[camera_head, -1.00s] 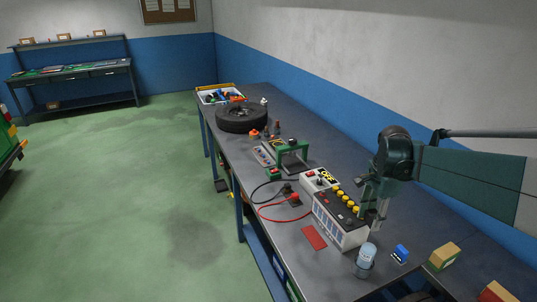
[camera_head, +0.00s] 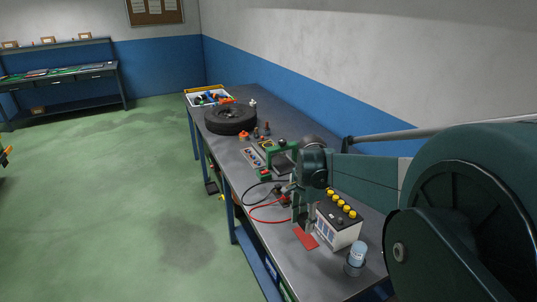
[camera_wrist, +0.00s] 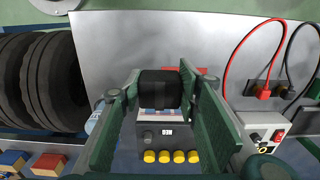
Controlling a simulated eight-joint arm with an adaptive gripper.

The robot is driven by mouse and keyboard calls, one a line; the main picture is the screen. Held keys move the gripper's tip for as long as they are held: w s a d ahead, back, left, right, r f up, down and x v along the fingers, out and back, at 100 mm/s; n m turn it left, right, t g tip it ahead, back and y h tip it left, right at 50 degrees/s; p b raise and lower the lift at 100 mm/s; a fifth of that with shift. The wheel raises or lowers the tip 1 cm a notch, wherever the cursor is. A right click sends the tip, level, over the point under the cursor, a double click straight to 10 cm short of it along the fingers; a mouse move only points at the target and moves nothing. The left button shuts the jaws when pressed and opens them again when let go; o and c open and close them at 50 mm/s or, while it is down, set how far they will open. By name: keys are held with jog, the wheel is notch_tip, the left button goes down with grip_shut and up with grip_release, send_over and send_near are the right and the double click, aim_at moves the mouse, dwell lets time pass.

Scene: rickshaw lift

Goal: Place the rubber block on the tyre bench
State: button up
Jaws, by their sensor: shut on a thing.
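A black block (camera_wrist: 160,88), which looks like the rubber block, sits between my green fingers in the wrist view. My gripper (camera_wrist: 160,80) is shut on it. In the head view my gripper (camera_head: 302,222) hangs over the long grey bench (camera_head: 262,205), at the left of the white battery (camera_head: 338,226); the block cannot be made out there. The battery with yellow caps shows just below the block in the wrist view (camera_wrist: 167,138). A tyre (camera_head: 231,118) lies flat toward the far end of this bench.
A red cable (camera_head: 262,217) and a black cable lie near my gripper. A red card (camera_head: 306,238) and a glass jar (camera_head: 355,258) are close by. A green vise-like tool (camera_head: 281,158) stands farther along. A parts tray (camera_head: 208,97) is beyond the tyre. Another workbench (camera_head: 65,80) stands far left.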

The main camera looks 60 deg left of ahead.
send_over(300, 256)
notch_tip(300, 256, down, 6)
jog(key=shift+f, duration=0.2)
dwell(0.4)
jog(key=shift+f, duration=3.15)
jog(key=shift+f, duration=1.85)
jog(key=shift+f+b, duration=0.2)
jog(key=shift+b, duration=0.2)
jog(key=o, duration=0.9)
jog(key=shift+r, duration=0.2)
